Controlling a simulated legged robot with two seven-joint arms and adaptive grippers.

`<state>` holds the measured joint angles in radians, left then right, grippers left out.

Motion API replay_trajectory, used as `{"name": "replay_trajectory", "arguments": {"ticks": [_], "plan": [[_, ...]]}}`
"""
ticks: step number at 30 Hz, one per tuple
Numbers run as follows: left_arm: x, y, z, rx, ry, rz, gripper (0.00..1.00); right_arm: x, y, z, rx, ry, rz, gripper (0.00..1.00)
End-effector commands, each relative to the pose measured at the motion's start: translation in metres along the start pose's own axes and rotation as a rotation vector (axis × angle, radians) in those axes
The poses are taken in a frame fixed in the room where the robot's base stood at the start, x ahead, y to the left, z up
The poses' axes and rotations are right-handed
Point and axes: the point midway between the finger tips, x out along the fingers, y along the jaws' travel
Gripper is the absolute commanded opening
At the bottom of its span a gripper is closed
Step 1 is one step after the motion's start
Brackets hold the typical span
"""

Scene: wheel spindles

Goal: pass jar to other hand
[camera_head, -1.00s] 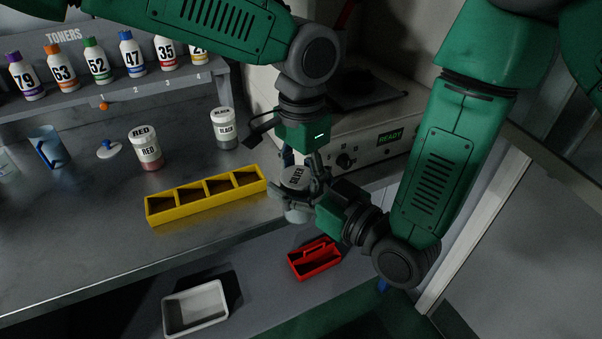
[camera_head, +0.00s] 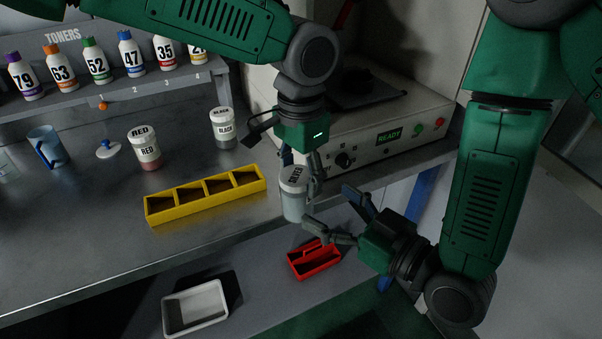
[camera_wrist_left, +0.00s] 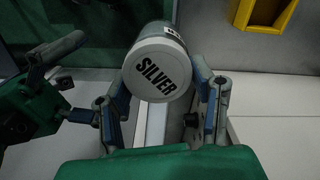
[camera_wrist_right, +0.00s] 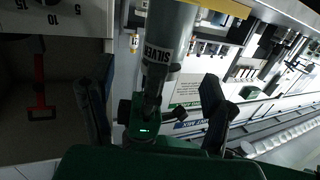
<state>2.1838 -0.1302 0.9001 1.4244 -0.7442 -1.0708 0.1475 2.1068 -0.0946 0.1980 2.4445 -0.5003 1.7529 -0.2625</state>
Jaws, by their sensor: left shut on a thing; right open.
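The jar (camera_head: 294,203) is grey with a white lid, and its lid reads SILVER in the left wrist view (camera_wrist_left: 158,70). My left gripper (camera_head: 300,170) is shut on the jar near its lid and holds it upright in front of the bench edge. My right gripper (camera_head: 340,215) is open and empty, to the lower right of the jar, its fingers spread and pointing toward it. In the right wrist view the jar (camera_wrist_right: 168,45) shows ahead, between and beyond the open fingers. The right gripper also shows at the left of the left wrist view (camera_wrist_left: 75,80).
A yellow divided rack (camera_head: 205,195) lies on the bench left of the jar. Red (camera_head: 145,148) and black (camera_head: 223,128) jars stand behind it. A red caddy (camera_head: 315,262) and a white tray (camera_head: 195,308) sit lower down. A machine marked READY (camera_head: 380,135) stands behind my grippers.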

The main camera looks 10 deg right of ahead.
Motion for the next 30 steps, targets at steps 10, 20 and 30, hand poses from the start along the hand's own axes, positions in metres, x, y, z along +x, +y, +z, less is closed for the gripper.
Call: {"name": "replay_trajectory", "arguments": {"ticks": [10, 20, 30], "plan": [[0.000, 0.000, 0.000, 0.000, 0.001, 0.000, 0.12, -0.063, 0.027, 0.146, 0.140, -0.566, 0.155, 0.73], [0.000, 0.000, 0.000, 0.000, 0.001, 0.000, 0.12, -0.192, 0.029, 0.254, 0.356, -1.141, 0.376, 0.73], [0.000, 0.000, 0.000, 0.000, 0.001, 0.000, 0.12, -0.264, 0.016, 0.281, 0.478, -1.402, 0.498, 0.73]]}}
